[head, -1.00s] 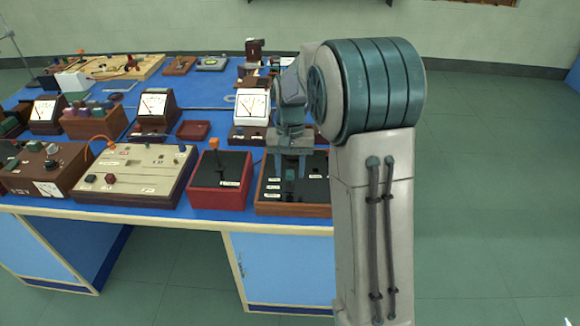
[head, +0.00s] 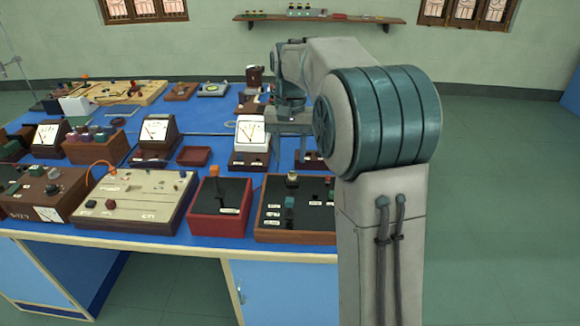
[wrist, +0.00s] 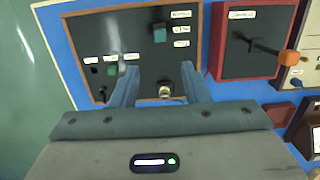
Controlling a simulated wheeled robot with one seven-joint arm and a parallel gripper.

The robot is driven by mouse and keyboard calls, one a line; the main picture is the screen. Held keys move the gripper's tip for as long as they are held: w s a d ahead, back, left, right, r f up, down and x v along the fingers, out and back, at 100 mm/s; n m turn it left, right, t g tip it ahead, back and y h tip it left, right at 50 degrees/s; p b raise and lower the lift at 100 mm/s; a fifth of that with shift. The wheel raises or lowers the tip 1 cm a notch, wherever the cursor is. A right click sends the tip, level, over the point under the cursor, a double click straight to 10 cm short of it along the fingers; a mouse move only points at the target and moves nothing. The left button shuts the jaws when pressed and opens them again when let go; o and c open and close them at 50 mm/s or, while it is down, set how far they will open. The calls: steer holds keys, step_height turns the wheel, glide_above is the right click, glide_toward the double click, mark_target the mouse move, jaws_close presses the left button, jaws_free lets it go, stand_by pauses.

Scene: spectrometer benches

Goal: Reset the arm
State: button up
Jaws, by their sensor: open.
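My gripper (head: 288,152) is open and empty, pointing down over the bench near the white-faced meter (head: 251,134). In the wrist view its two fingers (wrist: 159,88) stand apart above a black panel box with a brown frame (wrist: 198,52). A light metal knob (wrist: 165,91) on that panel shows between the fingers in the picture, with no visible grip on it. In the head view the same box (head: 262,235) sits at the bench's front edge, its right part hidden behind my arm. It has a blue-green switch block (wrist: 159,33).
A red box with a black top and orange-tipped lever (head: 219,208) stands beside the panel box. A cream console (head: 139,215) and a brown box (head: 45,192) are further left. Wooden boards and meters fill the blue bench. Open floor (head: 490,210) lies to the right.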

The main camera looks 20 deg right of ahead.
steer(key=shift+r, duration=0.45)
steer(key=s+f+n+t+p, duration=0.1)
steer(key=s+f+t, duration=0.1)
steer(key=s, duration=1)
steer(key=s+a+f+n+t+p, duration=0.1)
steer(key=s+f+n+t, duration=0.1)
steer(key=s, duration=1)
steer(key=shift+s+a+p, duration=0.2)
steer(key=shift+s+p, duration=0.15)
